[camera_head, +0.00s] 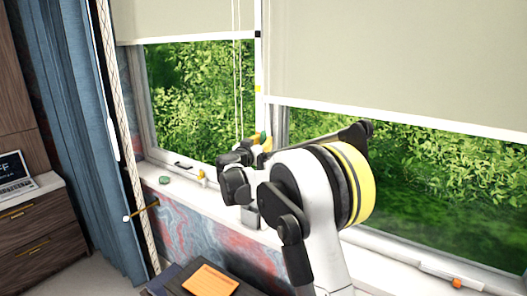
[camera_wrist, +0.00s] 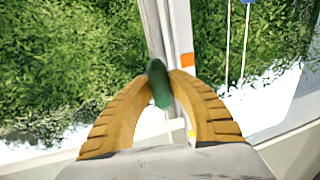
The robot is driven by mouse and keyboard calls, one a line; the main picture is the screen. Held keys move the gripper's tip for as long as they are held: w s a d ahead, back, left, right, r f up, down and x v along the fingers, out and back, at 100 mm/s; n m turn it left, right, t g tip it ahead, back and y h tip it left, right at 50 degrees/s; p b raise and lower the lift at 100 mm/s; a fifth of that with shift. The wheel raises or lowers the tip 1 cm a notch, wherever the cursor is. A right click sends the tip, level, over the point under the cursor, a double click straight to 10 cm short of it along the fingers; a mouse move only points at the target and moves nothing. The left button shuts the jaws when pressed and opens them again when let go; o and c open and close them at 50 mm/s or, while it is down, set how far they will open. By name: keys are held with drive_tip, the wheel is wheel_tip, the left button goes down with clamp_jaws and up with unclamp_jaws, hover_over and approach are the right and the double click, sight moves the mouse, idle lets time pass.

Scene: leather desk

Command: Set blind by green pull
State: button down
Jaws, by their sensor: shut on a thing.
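The green pull (camera_wrist: 159,88) is a small dark green piece between my gripper's tan ridged fingertips in the wrist view. My gripper (camera_wrist: 160,78) is shut on it, in front of the window's upright frame. In the head view my gripper (camera_head: 262,142) is at the window, above the sill, and a bit of green (camera_head: 254,138) shows at its fingertips. The left blind (camera_head: 185,22) covers the top of the left pane. The right blind (camera_head: 390,60) hangs lower over the right pane. Light cords (camera_head: 237,85) hang near the frame between them; which cord the green pull is on is unclear.
The white window sill (camera_head: 185,191) runs below, with a small green item (camera_head: 164,180) on it. A blue curtain (camera_head: 75,120) and a braided rope (camera_head: 118,120) hang at the left. An orange notebook (camera_head: 210,281) lies at the bottom. A laptop (camera_head: 15,175) stands far left.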

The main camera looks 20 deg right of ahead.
wheel_tip(320, 180, up, 26)
drive_tip(key=p, duration=1.2)
drive_tip(key=shift+w+f, duration=0.1)
drive_tip(key=shift+f, duration=0.15)
drive_tip(key=c, duration=1.2)
unclamp_jaws()
drive_tip(key=shift+r, duration=0.1)
drive_tip(key=shift+c, duration=0.2)
drive_tip(key=shift+a, duration=0.1)
drive_tip(key=v, duration=1.2)
